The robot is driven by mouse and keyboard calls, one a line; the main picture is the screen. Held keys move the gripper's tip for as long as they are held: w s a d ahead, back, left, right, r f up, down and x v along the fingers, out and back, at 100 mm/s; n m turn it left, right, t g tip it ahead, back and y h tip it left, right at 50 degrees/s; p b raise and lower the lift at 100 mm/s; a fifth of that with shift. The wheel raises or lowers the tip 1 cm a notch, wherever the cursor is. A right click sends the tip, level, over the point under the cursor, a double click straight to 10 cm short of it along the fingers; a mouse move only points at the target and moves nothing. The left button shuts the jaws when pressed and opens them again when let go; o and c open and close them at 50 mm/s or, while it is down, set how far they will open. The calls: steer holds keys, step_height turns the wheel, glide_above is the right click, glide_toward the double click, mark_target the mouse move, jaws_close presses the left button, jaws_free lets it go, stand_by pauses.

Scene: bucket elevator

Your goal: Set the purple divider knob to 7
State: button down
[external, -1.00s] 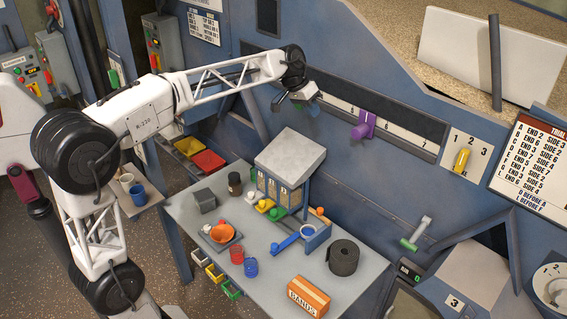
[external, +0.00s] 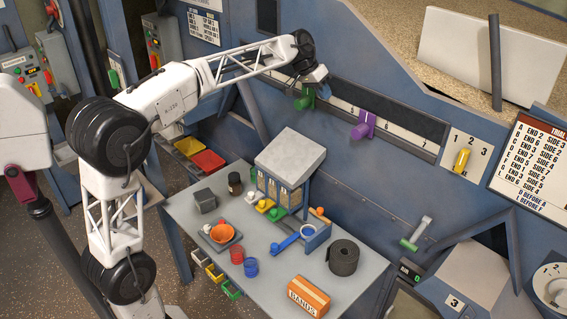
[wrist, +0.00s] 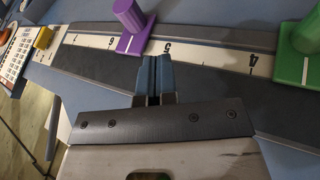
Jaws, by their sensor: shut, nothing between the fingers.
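The purple divider knob (external: 362,126) sits on the numbered slider scale on the blue wall panel. In the wrist view the purple knob (wrist: 130,28) stands between the marks 6 and 5. The 7 mark (external: 424,145) is to its right in the external view. My gripper (external: 325,88) is up at the scale, left of the purple knob and right of the green knob (external: 304,99). In the wrist view the blue fingers of my gripper (wrist: 153,65) are together and empty, near the 5, apart from both knobs.
The green knob (wrist: 302,45) is at the right edge of the wrist view. A yellow knob (external: 462,159) is on a separate 1-2-3 plate farther right. A table (external: 190,225) with cups, a hopper and a box stands below. The scale right of the purple knob looks clear.

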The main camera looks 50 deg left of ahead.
steer(key=shift+f, duration=0.1)
steer(key=w+d+f, duration=0.3)
steer(key=d+f, duration=0.5)
steer(key=f, duration=0.1)
steer(key=shift+w, duration=0.2)
steer(key=shift+d, duration=0.15)
stand_by(0.5)
steer(key=d, duration=2.1)
steer(key=shift+d, duration=0.25)
steer(key=shift+a, duration=0.1)
